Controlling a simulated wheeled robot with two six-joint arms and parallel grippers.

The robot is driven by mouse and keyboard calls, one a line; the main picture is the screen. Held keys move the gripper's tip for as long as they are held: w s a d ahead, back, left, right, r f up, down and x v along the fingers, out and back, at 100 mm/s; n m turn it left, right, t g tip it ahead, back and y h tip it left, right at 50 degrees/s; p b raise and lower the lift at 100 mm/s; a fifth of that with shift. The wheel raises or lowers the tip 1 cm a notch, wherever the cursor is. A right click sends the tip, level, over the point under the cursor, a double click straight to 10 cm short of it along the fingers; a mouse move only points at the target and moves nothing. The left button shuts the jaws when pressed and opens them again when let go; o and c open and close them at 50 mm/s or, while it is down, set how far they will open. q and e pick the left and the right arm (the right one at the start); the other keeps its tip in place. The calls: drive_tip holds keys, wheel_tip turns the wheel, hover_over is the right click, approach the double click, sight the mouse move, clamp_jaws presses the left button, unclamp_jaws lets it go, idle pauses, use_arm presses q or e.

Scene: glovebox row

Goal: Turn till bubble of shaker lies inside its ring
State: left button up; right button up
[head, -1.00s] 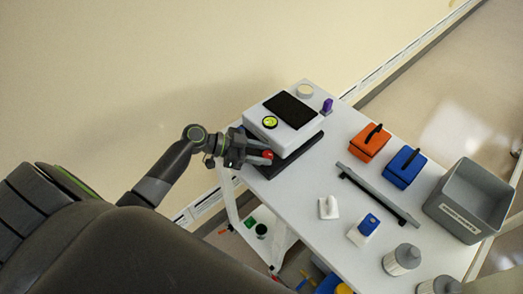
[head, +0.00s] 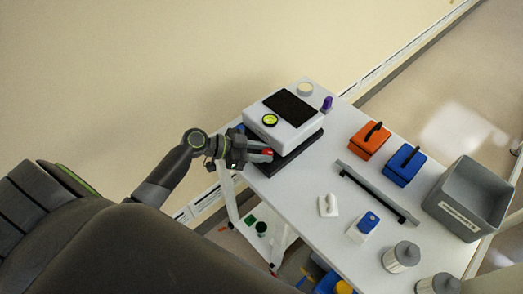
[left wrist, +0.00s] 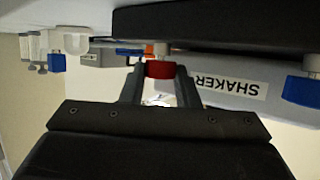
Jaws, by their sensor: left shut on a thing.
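The white shaker (head: 292,121) with a dark top panel stands on a black base (head: 293,153) at the table's far left corner. Its round yellow-green bubble level (head: 270,120) is on top; the bubble's place against its ring is too small to tell. My left gripper (head: 265,154) is at the shaker's near left corner, shut on a red knob (left wrist: 160,69) under the black base. A blue knob (left wrist: 301,91) also shows in the left wrist view, apart from the gripper. My right gripper is not in view.
On the white table (head: 300,205) are an orange case (head: 368,141), a blue case (head: 403,168), a dark bar (head: 377,193), a grey bin (head: 466,203) and two lidded jars. A purple item (head: 327,103) stands beyond the shaker. Clear table lies right of the shaker.

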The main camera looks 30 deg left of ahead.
use_arm(q)
drive_tip(key=shift+s+d+r+n+t+y+p, duration=0.1)
drive_tip(key=shift+n+t+y+p, duration=0.15)
drive_tip(key=shift+n+t+y, duration=0.3)
drive_tip(key=shift+s+d+r+n+t+y+p, duration=0.1)
drive_tip(key=shift+n+t+y+p, duration=0.1)
drive_tip(key=shift+n+t+y, duration=0.3)
drive_tip(key=shift+d+r+n+t+y+p, duration=0.15)
drive_tip(key=shift+n+t+y+p, duration=0.55)
drive_tip(key=shift+n, duration=0.35)
drive_tip(key=n+y+p, duration=0.1)
drive_tip(key=n+t+y+p, duration=0.1)
drive_tip(key=y, duration=0.1)
drive_tip(key=shift+s+d+n+p, duration=0.15)
drive_tip(key=shift+n+p, duration=0.15)
drive_tip(key=shift+p, duration=0.05)
drive_tip(key=n+t+y+p, duration=0.1)
drive_tip(key=n+y+p, duration=0.1)
drive_tip(key=shift+d+y+p, duration=0.15)
drive_tip(key=shift+y+p, duration=0.1)
drive_tip(key=shift+p, duration=0.15)
drive_tip(key=shift+f+n+y+p, duration=0.25)
drive_tip(key=shift+n+y+p, duration=0.05)
drive_tip(key=shift+n+p, duration=0.1)
drive_tip(key=o, duration=0.7)
